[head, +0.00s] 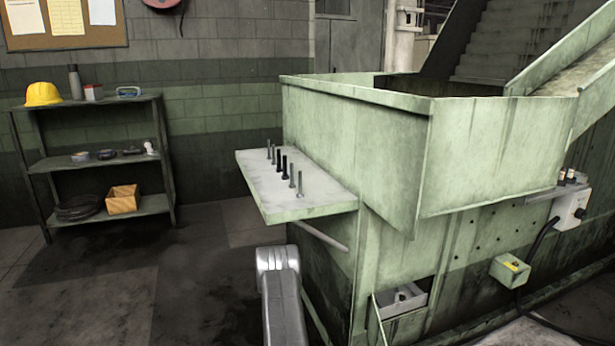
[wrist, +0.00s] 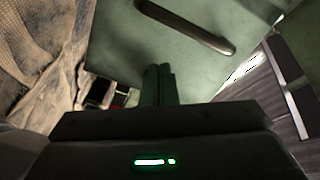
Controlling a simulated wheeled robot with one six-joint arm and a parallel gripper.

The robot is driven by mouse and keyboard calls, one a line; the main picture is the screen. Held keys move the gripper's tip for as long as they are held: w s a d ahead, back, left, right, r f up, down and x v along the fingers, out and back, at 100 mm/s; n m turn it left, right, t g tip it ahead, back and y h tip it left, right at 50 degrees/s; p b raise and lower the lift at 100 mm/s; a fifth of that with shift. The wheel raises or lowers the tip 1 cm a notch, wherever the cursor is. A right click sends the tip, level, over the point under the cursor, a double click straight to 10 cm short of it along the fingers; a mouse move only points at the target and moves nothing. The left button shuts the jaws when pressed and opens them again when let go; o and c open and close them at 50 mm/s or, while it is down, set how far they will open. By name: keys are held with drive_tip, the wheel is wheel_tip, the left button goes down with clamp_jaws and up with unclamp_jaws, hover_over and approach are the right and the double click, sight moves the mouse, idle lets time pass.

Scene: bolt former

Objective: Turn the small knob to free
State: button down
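My gripper (wrist: 158,72) shows in the wrist view with its two dark fingers side by side and touching; I see nothing held between them. A pale green panel (wrist: 125,45) lies beyond the fingertips, with a dark bar-shaped handle (wrist: 190,24) on it, apart from the fingers. I cannot pick out the small knob for certain in either view. In the head view, a grey control box (head: 571,208) with small fittings on it is on the machine's right side. The gripper is out of the head view.
The large green machine hopper (head: 350,140) fills the middle. A shelf plate (head: 305,205) with several upright bolts juts from its left side. An open drawer-like bin (head: 402,300) is low in front. A black cable (head: 537,245) hangs at right. Floor at left is clear before a rack (head: 95,160).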

drive_tip(key=shift+r, duration=0.2)
drive_tip(key=shift+w, duration=0.1)
idle(0.4)
drive_tip(key=a, duration=0.6)
drive_tip(key=shift+w+b, duration=0.3)
drive_tip(key=shift+b, duration=0.05)
drive_tip(key=d+r+m+p, duration=0.1)
drive_tip(key=d+m+p, duration=0.4)
drive_tip(key=m, duration=0.7)
drive_tip(key=shift+s+d, duration=0.25)
drive_tip(key=shift+d, duration=0.3)
